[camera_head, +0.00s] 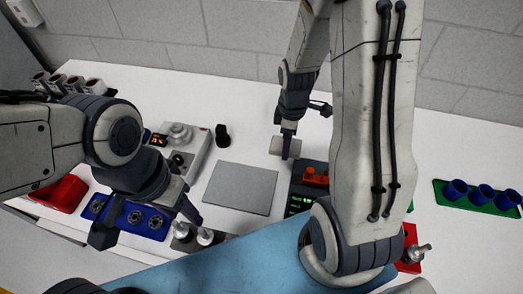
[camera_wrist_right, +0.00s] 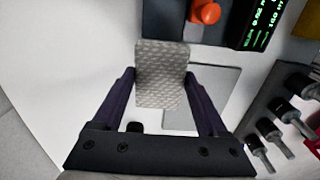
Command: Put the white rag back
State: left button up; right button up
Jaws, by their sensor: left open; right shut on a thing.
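The white rag (camera_head: 285,147) shows as a small pale piece between the fingers of my right gripper (camera_head: 287,138), behind the grey square pad (camera_head: 240,188). In the right wrist view the rag (camera_wrist_right: 162,72) is a light, woven-textured rectangle, and my right gripper (camera_wrist_right: 160,88) is shut on it. The grey pad (camera_wrist_right: 206,88) shows beyond and partly behind it there. I cannot tell how high the rag is above the table. My left gripper (camera_head: 147,222) is open and empty, over the blue tray and the white-topped fittings at the left front.
Left of the pad stands a grey device with a knob (camera_head: 180,131); right is a dark box with an orange part and green display (camera_head: 299,197). A red bin (camera_head: 64,193), blue tray (camera_head: 131,221) and green rack with blue cups (camera_head: 478,198) surround.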

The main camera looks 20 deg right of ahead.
jog(key=p, duration=0.2)
send_over(262, 155)
notch_tip(262, 155, down, 5)
jog(key=shift+f, duration=0.1)
notch_tip(262, 155, down, 4)
jog(key=shift+r+p, duration=0.15)
jog(key=shift+p, duration=0.5)
jog(key=shift+f, duration=0.2)
jog(key=shift+f, duration=0.15)
jog(key=o, duration=1.4)
jog(key=shift+c, duration=0.2)
jog(key=shift+r, duration=0.2)
